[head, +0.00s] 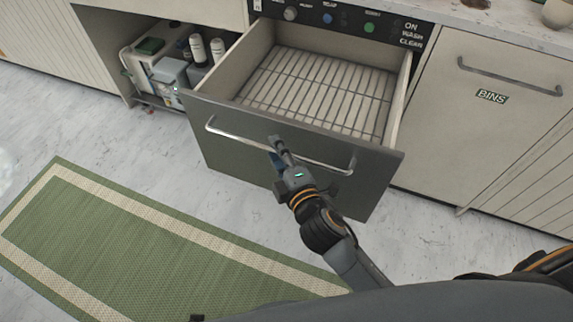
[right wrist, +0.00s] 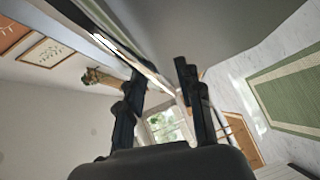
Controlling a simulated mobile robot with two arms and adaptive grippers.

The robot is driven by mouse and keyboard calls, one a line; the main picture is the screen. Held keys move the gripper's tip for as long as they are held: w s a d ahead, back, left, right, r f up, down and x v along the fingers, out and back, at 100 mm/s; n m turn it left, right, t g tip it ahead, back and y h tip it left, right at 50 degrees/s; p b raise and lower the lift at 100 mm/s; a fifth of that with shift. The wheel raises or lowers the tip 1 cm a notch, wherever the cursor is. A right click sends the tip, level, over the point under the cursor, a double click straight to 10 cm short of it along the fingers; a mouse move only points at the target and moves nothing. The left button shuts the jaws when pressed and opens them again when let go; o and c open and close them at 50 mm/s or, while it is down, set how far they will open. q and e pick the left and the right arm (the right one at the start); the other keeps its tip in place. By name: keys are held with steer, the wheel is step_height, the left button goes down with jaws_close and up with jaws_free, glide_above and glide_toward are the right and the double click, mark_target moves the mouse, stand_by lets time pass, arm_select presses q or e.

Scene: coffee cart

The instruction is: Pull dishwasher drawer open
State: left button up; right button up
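The dishwasher drawer (head: 240,140) is pulled well out from the counter in the head view, with an empty wire rack (head: 318,92) visible inside. A long silver handle (head: 235,135) runs across its grey front; it also shows as a bright bar in the right wrist view (right wrist: 118,55). My right gripper (head: 278,148) is at the middle of the handle. In the right wrist view its two dark fingers (right wrist: 160,75) stand apart, with the bar near the left finger. Whether they touch the bar is unclear. My left gripper is out of view.
A control panel (head: 340,18) is above the drawer. A bins door (head: 490,90) with a handle is to the right. An open shelf cart with bottles (head: 197,48) is at left. A green mat (head: 120,235) lies on the clear floor in front.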

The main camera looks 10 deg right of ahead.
steer(key=v, duration=1.1)
steer(key=s+d+f+m+g+h, duration=0.1)
steer(key=s+d+f+m+g, duration=0.25)
steer(key=f, duration=0.85)
steer(key=s+d+f+m+g+h, duration=0.1)
steer(key=s+d+f+m+g, duration=0.2)
steer(key=f, duration=0.9)
steer(key=s+d+f+m+g+h, duration=0.1)
steer(key=s+d+f+m+g, duration=0.25)
steer(key=f, duration=0.85)
steer(key=s+d+f+m+g, duration=0.1)
steer(key=s+f+m+g, duration=0.3)
steer(key=s+f+m, duration=0.3)
arm_select(q)
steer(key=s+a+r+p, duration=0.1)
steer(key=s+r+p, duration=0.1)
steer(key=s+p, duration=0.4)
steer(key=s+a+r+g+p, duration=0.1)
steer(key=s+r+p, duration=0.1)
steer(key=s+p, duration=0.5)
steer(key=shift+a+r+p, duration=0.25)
steer(key=shift+p, duration=0.35)
arm_select(e)
steer(key=s+d+r, duration=0.1)
steer(key=s, duration=0.5)
steer(key=s+d+r+g, duration=0.1)
steer(key=s+d+r, duration=0.1)
steer(key=s, duration=0.5)
steer(key=shift+s+r+n, duration=0.3)
steer(key=shift+n, duration=0.1)
